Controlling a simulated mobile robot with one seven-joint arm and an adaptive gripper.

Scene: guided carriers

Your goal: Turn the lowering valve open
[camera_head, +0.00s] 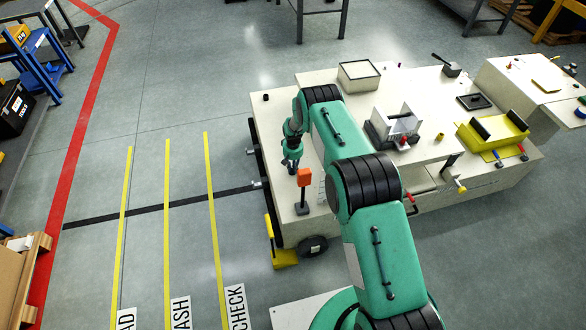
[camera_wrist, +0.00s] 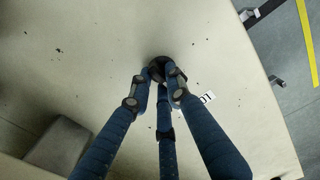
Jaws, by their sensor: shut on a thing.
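My gripper (camera_head: 292,164) points down over the left end of the cream carrier top (camera_head: 275,112). In the wrist view its blue fingers (camera_wrist: 160,76) close around a small dark round knob (camera_wrist: 155,66), which looks like the lowering valve. The fingers hide most of the knob, and its turn angle cannot be told. A small white label with dark characters (camera_wrist: 208,97) lies beside it on the cream surface. In the head view the knob is hidden by my gripper.
An orange-headed post (camera_head: 304,178) stands close in front of my gripper. A grey block (camera_wrist: 60,145) shows at lower left in the wrist view. A clear-walled box (camera_head: 396,124) and a yellow cradle (camera_head: 492,134) stand farther right. Floor left of the carrier is open.

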